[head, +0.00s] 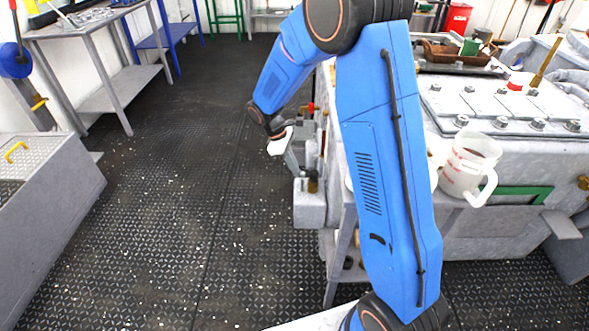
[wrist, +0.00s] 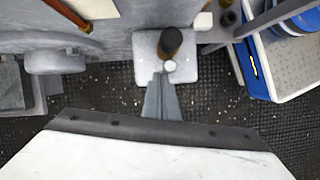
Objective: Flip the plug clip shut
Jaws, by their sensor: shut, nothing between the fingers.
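A pale grey block (head: 309,208) juts from the side of the grey machine, above the deck. A dark, brass-toned upright plug (head: 312,185) stands on it. In the wrist view the block (wrist: 149,70) lies straight ahead, with the plug (wrist: 171,40) on it and a small whitish round piece (wrist: 169,66) beside it. I cannot make out the clip as a separate part. My gripper (head: 298,174) is shut and empty, its grey fingers pointing down close beside the plug. In the wrist view the fingertips (wrist: 160,76) overlap the block's near edge; I cannot tell whether they touch it.
A white measuring jug (head: 468,168) stands on the bench at right. A grey table (head: 98,75) and a grey box (head: 60,200) are at left. The riveted deck (head: 190,200) between is open. In the wrist view a blue-and-grey item (wrist: 285,60) stands at right.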

